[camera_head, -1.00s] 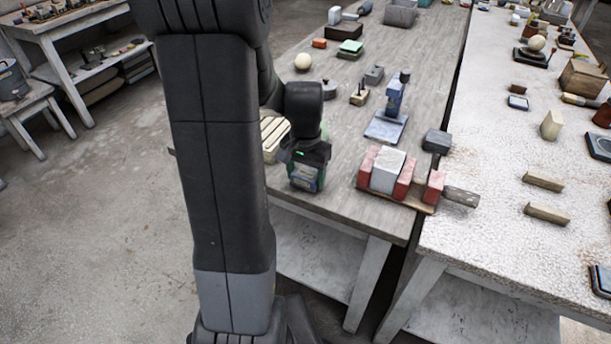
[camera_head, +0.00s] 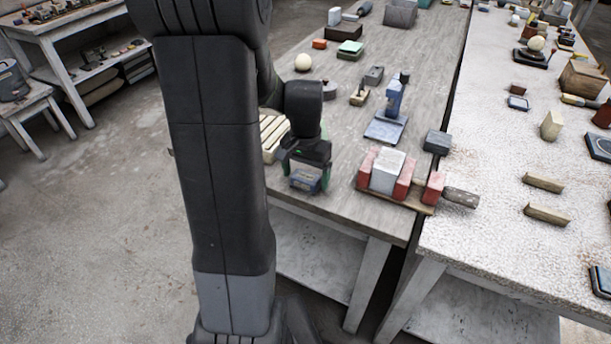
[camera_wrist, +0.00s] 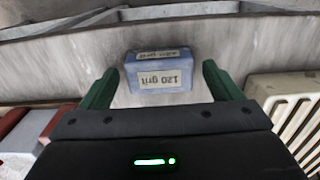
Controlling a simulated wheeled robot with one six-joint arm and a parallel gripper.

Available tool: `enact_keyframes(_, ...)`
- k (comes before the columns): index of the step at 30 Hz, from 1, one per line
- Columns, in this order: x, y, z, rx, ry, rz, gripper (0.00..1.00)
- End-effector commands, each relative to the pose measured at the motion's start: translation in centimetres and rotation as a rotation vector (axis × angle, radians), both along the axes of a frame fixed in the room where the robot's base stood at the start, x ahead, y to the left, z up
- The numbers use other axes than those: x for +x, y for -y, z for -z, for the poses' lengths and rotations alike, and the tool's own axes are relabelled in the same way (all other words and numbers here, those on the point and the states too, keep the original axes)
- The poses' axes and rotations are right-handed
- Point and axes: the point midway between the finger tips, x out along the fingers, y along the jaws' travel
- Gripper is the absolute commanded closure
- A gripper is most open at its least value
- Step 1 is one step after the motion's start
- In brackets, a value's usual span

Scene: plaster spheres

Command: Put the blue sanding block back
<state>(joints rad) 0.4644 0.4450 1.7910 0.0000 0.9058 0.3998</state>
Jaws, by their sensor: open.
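The blue sanding block (camera_wrist: 160,72), with upside-down "120 grit" labels, lies on the grey wooden table near its front edge. In the wrist view it is ahead of and between the two green fingers of my gripper (camera_wrist: 157,88), with gaps at both sides. My gripper is open and empty. In the head view my gripper (camera_head: 306,178) is low over the table's front left part, and the blue sanding block (camera_head: 304,184) shows partly between the fingers.
A cream slatted rack (camera_head: 270,137) is close on the gripper's left, also at the right of the wrist view (camera_wrist: 290,100). A red and white block set (camera_head: 387,172) on a wooden board stands to its right. A blue stand (camera_head: 386,128) is behind that. A white speckled table (camera_head: 480,220) adjoins.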

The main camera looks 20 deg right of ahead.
Motion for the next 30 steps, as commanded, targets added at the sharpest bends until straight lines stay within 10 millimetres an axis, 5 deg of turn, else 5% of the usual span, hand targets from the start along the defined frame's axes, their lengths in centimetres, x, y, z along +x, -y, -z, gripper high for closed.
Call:
enact_keyframes(15,0.1,0.0,-10.1,-0.002,0.003,0.000,0.15)
enact_keyframes(30,0.0,0.0,-11.1,0.000,-0.001,-0.001,0.15)
